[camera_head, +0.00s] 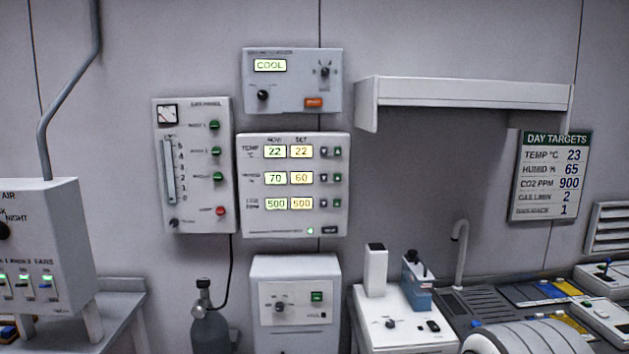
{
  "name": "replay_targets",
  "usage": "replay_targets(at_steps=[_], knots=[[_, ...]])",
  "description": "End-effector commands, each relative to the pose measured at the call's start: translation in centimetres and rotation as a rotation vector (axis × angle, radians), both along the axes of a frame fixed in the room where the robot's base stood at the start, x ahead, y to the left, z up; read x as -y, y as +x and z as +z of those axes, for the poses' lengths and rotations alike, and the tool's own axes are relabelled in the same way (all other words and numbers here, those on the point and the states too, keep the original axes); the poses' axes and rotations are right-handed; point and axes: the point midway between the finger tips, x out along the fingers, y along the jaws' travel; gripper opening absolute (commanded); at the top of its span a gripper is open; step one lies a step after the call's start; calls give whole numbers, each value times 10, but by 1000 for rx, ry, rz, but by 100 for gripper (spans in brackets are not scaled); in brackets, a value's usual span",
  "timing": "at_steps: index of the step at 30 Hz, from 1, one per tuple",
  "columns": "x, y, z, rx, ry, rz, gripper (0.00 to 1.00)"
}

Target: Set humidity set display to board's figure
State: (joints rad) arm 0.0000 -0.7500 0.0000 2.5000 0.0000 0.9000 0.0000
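The climate panel (294,225) is on the wall near the middle, with rows for temperature, humidity and CO2 under NOW and SET. The humidity set display (300,177) reads 60, and the humidity now display (275,178) reads 70. To its right are a dark down button (323,178) and a green up button (337,178). The DAY TARGETS board (550,176) on the right wall lists HUMID % 65, TEMP 23 and CO2 900. My gripper is not in view.
A COOL control box (292,80) hangs above the panel and a gas panel (192,165) to its left. A white shelf (465,93) juts out at upper right.

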Motion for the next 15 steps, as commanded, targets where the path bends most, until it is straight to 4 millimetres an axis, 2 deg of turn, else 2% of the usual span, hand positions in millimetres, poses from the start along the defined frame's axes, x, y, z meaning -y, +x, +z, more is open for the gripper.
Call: replay_targets(at_steps=[8, 11, 15], knots=[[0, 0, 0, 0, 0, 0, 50], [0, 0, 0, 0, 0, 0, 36], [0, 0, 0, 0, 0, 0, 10]])
